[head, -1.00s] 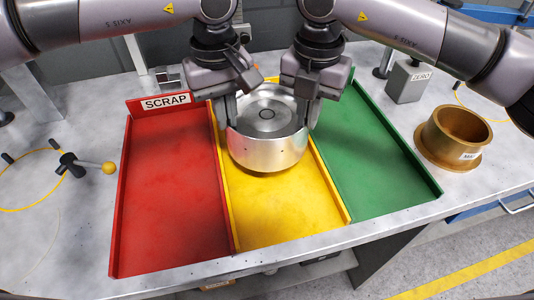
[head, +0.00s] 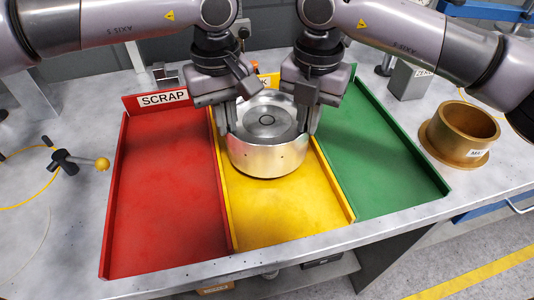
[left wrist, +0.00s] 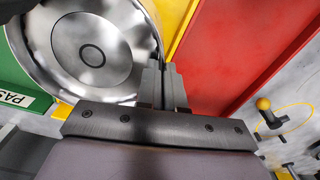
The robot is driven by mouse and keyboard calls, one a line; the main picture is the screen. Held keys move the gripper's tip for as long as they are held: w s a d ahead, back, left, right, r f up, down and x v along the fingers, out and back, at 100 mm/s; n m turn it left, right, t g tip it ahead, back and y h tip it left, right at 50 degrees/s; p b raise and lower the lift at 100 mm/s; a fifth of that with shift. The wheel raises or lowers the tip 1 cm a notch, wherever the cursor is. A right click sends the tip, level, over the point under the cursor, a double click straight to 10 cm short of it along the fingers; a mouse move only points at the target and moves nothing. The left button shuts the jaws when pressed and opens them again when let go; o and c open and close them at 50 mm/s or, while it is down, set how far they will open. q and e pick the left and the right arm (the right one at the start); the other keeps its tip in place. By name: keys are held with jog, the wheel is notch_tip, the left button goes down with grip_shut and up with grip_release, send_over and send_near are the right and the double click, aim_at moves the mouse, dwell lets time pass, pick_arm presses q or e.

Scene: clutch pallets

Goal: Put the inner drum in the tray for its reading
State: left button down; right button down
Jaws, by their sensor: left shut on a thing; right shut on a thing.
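The inner drum (head: 266,158), a silvery round part with a dished top and a small ring at its centre, is upright within the yellow tray (head: 290,218), towards its back half. It also shows in the left wrist view (left wrist: 95,50). My left gripper (head: 228,120) is shut on its left rim and my right gripper (head: 308,120) is shut on its right rim. The drum's base is low over the yellow floor; I cannot tell whether it touches. The label behind the yellow tray is mostly hidden by the grippers and drum.
The red tray (head: 165,205), marked SCRAP, lies left and the green tray (head: 385,165) right; both are empty. A bronze flanged ring (head: 460,130) and a grey block (head: 408,80) stand at right.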

pick_arm(q)
jog(key=shift+f+b, duration=0.7)
pick_arm(e)
jog(key=shift+w+f, duration=0.2)
jog(key=shift+f, duration=0.4)
pick_arm(q)
jog(key=c, duration=1.7)
grip_release()
jog(key=shift+s+f, duration=0.15)
jog(key=shift+f, duration=0.1)
pick_arm(e)
jog(key=c, duration=1.7)
grip_release()
jog(key=shift+d+f, duration=0.1)
jog(key=shift+f, duration=0.2)
pick_arm(q)
jog(key=o, duration=0.4)
jog(key=shift+r, duration=0.1)
pick_arm(e)
jog(key=o, duration=0.4)
jog(key=shift+s+r, duration=0.1)
jog(key=shift+s, duration=0.05)
pick_arm(q)
jog(key=shift+o, duration=0.2)
pick_arm(e)
jog(key=shift+o, duration=0.2)
jog(key=shift+s, duration=0.1)
